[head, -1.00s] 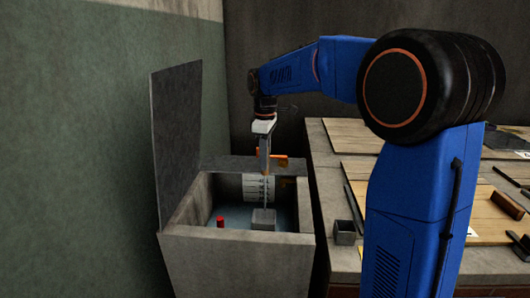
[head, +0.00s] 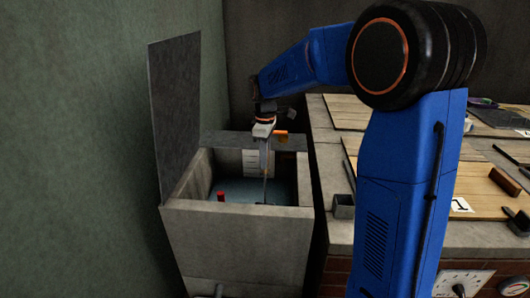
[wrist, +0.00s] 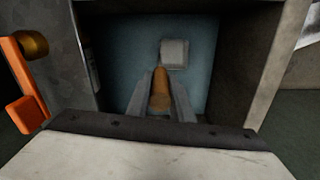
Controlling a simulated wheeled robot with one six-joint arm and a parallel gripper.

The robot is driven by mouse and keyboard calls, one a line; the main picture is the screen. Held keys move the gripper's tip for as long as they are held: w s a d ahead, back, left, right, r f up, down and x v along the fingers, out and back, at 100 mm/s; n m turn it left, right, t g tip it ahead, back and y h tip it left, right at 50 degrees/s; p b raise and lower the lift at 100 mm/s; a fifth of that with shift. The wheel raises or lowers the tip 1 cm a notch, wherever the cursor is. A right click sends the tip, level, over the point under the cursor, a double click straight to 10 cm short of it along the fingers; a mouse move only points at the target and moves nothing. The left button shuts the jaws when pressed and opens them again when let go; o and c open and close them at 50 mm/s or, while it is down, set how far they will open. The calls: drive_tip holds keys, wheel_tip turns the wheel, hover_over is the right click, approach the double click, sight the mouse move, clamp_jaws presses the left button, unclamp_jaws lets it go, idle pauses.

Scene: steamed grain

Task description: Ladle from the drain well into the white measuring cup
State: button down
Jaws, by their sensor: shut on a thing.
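The drain well (head: 232,219) is a grey box with its lid raised on the left and bluish water inside. My gripper (head: 265,138) is above the well, pointing down. In the wrist view my gripper (wrist: 160,105) is shut on the brown handle of the ladle (wrist: 159,88). The ladle's square grey bowl (wrist: 174,54) shows below, over the blue water; I cannot tell whether it is under the surface. In the head view the ladle's thin shaft (head: 265,182) goes down into the well, and its bowl is hidden behind the front wall. I cannot make out a white measuring cup.
A red piece (head: 221,196) stands in the well, and a white marked scale (head: 250,162) is on its back wall. A small grey square container (head: 343,207) stands on the counter right of the well. The raised lid (head: 178,115) bounds the left.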

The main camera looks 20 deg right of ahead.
sight(265, 172)
drive_tip(key=shift+f, duration=3.15)
wheel_tip(265, 172, up, 34)
drive_tip(key=shift+f, duration=0.2)
idle(2.5)
idle(0.4)
